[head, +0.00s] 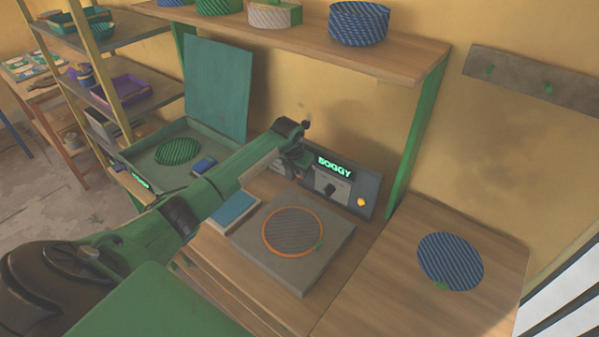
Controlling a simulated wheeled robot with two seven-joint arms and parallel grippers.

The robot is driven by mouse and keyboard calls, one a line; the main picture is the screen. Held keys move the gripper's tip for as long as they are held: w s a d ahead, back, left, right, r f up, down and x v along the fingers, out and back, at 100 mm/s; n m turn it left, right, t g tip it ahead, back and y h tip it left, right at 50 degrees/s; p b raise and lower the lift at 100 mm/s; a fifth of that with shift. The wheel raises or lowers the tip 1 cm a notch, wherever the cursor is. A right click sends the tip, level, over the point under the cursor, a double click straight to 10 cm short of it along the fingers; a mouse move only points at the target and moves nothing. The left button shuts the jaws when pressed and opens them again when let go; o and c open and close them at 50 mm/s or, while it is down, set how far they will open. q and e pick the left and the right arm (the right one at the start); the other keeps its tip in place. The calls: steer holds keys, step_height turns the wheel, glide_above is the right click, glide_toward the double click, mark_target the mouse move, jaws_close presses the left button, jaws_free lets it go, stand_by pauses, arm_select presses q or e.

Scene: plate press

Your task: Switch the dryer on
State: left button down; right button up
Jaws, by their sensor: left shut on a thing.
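A dark control panel (346,190) stands at the back of the bench. It has a lit green display reading "SOGGY" (335,168), a black knob (330,189) and a glowing orange button (361,202). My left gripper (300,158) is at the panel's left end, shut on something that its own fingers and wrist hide. A grey plate (325,253) lies in front of the panel, bearing a grey striped disc with an orange rim (292,231). My right gripper is not in view.
An open green box (165,178) with a raised teal lid (217,86) holds a green striped disc (178,151). A blue striped disc (450,260) lies on the right bench. A wooden shelf (400,60) with woven baskets hangs above; its green post (415,135) stands right of the panel.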

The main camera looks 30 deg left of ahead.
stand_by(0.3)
arm_select(q)
steer(key=c, duration=1.4)
jaws_free()
steer(key=b+v, duration=0.4)
steer(key=v, duration=0.9)
steer(key=shift+r, duration=0.4)
steer(key=shift+a, duration=0.1)
